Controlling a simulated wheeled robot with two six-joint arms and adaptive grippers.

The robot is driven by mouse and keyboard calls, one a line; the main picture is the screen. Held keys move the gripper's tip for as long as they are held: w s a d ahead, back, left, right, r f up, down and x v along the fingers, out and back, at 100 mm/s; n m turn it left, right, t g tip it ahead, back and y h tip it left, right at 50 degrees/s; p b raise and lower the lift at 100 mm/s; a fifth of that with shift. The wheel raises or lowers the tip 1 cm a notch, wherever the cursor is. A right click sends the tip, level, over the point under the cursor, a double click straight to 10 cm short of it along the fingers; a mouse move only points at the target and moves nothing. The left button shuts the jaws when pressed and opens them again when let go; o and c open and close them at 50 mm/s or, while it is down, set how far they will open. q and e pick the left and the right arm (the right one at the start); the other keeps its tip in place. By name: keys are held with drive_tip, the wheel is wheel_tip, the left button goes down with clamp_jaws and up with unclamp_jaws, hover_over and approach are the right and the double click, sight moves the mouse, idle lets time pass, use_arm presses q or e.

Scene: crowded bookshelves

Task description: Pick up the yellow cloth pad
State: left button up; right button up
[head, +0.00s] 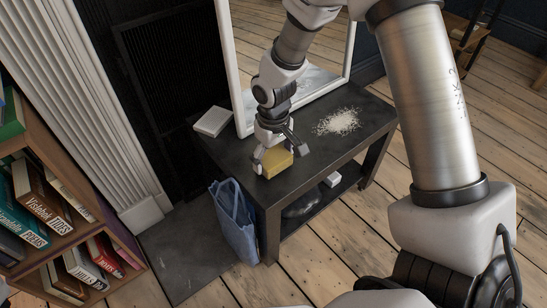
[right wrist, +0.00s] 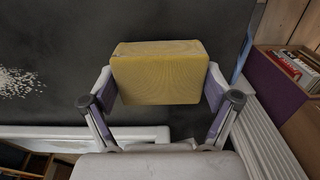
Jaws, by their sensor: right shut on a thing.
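The yellow cloth pad (head: 278,162) is a small block at the front part of the dark table (head: 235,160). My right gripper (head: 272,157) reaches down to it from above and is shut on it. In the right wrist view the pad (right wrist: 160,72) sits between the two fingers, one at its left side and one at its right. I cannot tell whether the pad touches the tabletop or is slightly above it. My left gripper is not in view.
A heap of white shreds (head: 338,122) lies on the table's right part. A white box (head: 212,121) lies at its left. A white-framed mirror (head: 238,70) stands behind the arm. A blue bag (head: 235,220) is beside the table's front left. A bookshelf (head: 60,235) stands at the left.

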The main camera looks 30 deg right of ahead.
wheel_tip(320, 180, up, 2)
drive_tip(key=shift+r+p, duration=0.15)
drive_tip(key=shift+p, duration=0.35)
drive_tip(key=shift+s+d+r, duration=0.15)
drive_tip(key=shift+d+r, duration=0.1)
drive_tip(key=s+d, duration=0.2)
drive_tip(key=d, duration=0.2)
drive_tip(key=s+d+r+p, duration=0.1)
drive_tip(key=s+d, duration=0.1)
drive_tip(key=d, duration=0.2)
drive_tip(key=s+d+p, duration=0.1)
drive_tip(key=s+d, duration=0.2)
drive_tip(key=shift+s+d+r, duration=0.1)
drive_tip(key=shift+d+r, duration=0.05)
drive_tip(key=shift+d, duration=0.25)
drive_tip(key=shift+s+d+p, duration=0.4)
drive_tip(key=shift+s+d, duration=0.05)
drive_tip(key=shift+d, duration=0.3)
drive_tip(key=w+a+r, duration=0.3)
drive_tip(key=w+r, duration=0.2)
drive_tip(key=w+a+m, duration=0.1)
drive_tip(key=w+a, duration=0.4)
drive_tip(key=a, duration=0.5)
drive_tip(key=w+a, duration=0.5)
drive_tip(key=a, duration=0.5)
wheel_tip(320, 180, up, 23)
drive_tip(key=s+p, duration=0.2)
drive_tip(key=p, duration=3)
drive_tip(key=shift+s+f, duration=0.2)
drive_tip(key=shift+s, duration=0.05)
